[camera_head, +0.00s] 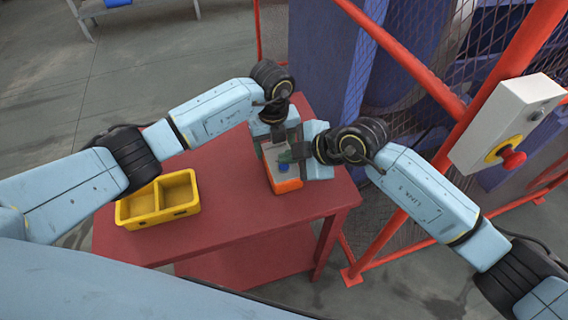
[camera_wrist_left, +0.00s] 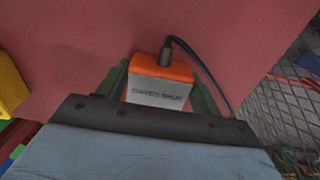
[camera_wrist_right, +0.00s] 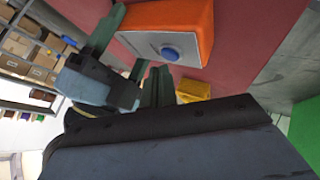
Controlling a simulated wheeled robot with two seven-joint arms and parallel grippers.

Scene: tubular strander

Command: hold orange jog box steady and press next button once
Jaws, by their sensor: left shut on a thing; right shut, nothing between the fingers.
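The orange jog box (camera_head: 288,186) is on the red table, its grey face and a blue button (camera_head: 284,168) showing in the head view. My left gripper (camera_head: 279,132) is shut on the box's far end; in the left wrist view its green fingers flank the box (camera_wrist_left: 160,72), and a black cable leaves the orange side. My right gripper (camera_head: 288,156) is shut and empty, its tips close to the face.
A yellow two-compartment bin (camera_head: 158,201) stands on the red table (camera_head: 235,236) at left. A red-framed mesh fence (camera_head: 412,68) rises beyond the table's right edge, bearing a white box with a red emergency stop (camera_head: 511,158). The table front is clear.

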